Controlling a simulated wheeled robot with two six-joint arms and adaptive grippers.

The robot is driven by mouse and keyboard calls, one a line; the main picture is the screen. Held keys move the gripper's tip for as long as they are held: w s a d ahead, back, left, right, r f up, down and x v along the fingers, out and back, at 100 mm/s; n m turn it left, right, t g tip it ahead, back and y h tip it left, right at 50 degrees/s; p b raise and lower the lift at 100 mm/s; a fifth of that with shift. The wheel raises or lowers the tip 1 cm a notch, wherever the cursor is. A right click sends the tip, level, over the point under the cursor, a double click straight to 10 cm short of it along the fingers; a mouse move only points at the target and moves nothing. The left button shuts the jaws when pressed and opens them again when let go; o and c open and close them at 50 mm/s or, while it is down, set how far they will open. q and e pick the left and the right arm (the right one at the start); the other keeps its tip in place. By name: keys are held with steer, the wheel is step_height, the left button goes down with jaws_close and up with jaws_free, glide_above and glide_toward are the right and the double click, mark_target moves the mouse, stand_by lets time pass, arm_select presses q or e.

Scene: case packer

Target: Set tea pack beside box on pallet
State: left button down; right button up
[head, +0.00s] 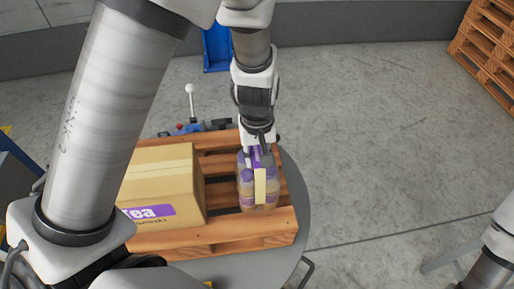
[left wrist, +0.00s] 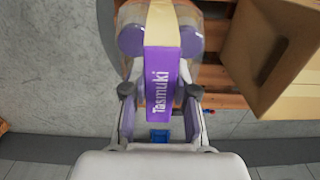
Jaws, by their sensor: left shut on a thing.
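The tea pack (head: 245,188) is a clear bundle of purple-lidded containers with a cream and purple band. My left gripper (head: 259,150) is above it, shut on its top. My right gripper is out of view.
The pallet lies on a round grey platform (head: 294,190). A lever with a white knob (head: 191,89) stands behind it. A blue object (head: 216,48) is at the back, and stacked pallets (head: 487,45) are at the far right.

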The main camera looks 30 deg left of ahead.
arm_select(q)
steer(key=c, duration=1.3)
jaws_free()
steer(key=o, duration=0.4)
steer(key=shift+s+r, duration=0.1)
steer(key=shift+r, duration=0.2)
steer(key=shift+r+b, duration=0.8)
steer(key=shift+r, duration=5)
